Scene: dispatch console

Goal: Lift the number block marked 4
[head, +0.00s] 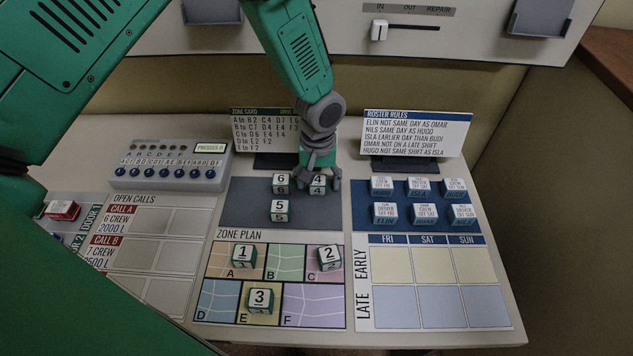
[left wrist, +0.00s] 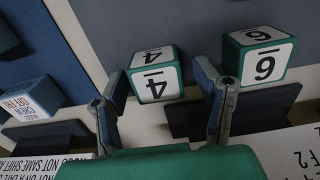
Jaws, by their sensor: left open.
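The number block marked 4 (head: 317,188) stands on the dark tray mat at its upper right; it is a green block with white faces. In the left wrist view the 4 block (left wrist: 156,84) lies between and just beyond my fingers. My left gripper (head: 319,178) is open around or just above the block; its two fingers also show in the left wrist view (left wrist: 165,100), apart, with nothing held between them. The block marked 6 (head: 281,185) stands just left of the 4, close to one finger. My right gripper is not in view.
The block marked 5 (head: 278,211) stands on the same mat. Blocks 1 (head: 243,257), 2 (head: 329,258) and 3 (head: 260,300) sit on the zone plan. The zone card (head: 262,128) stands behind; several name blocks (head: 424,213) are at the right.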

